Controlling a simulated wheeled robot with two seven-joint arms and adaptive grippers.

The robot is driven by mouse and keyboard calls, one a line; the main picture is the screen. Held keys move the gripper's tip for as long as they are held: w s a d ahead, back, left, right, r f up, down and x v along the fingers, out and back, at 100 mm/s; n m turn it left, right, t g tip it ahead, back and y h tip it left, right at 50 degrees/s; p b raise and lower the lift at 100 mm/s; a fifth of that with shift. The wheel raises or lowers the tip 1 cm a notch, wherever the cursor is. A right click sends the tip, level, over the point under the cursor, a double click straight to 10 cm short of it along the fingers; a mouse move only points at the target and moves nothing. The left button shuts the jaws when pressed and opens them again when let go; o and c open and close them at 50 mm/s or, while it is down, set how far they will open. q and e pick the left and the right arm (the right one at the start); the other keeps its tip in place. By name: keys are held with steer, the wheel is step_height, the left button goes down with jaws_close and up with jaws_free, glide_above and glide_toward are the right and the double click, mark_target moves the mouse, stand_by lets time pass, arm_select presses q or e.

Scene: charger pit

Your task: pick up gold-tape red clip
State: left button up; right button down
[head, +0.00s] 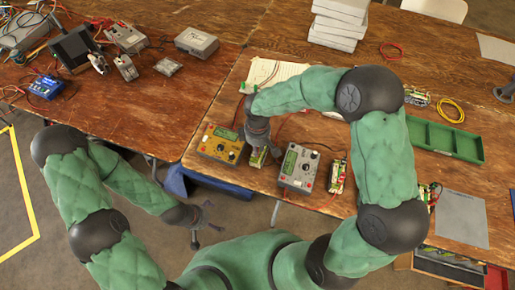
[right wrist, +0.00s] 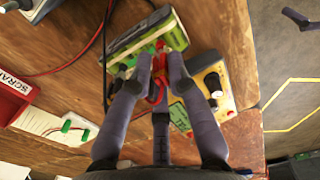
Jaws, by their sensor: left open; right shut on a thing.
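My right gripper (head: 258,135) reaches down beside the yellow charger (head: 220,146), over a green battery pack (head: 258,157). In the right wrist view its fingers (right wrist: 160,62) are closed around a small red clip (right wrist: 158,92), mostly hidden between them. I cannot make out gold tape on it. The battery pack (right wrist: 147,38) lies just beyond the fingertips, and the yellow charger (right wrist: 213,72) is to the right; I cannot tell whether the clip touches the pack. My left gripper (head: 203,221) is open and empty, low in front of the table edge.
A grey charger (head: 298,170) and another battery pack (head: 337,177) stand to the right. A green tray (head: 445,138) and grey mat (head: 461,218) lie further right. White boxes (head: 338,22) are stacked behind. A red scrap bin (right wrist: 12,97) shows in the wrist view.

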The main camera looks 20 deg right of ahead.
steer(key=shift+r, duration=0.45)
step_height(320, 180, up, 2)
steer(key=shift+r+p, duration=0.1)
steer(key=shift+p, duration=0.65)
steer(key=s+a+r+p, duration=0.1)
steer(key=s+r+p, duration=0.3)
steer(key=s+r, duration=0.6)
steer(key=s, duration=0.4)
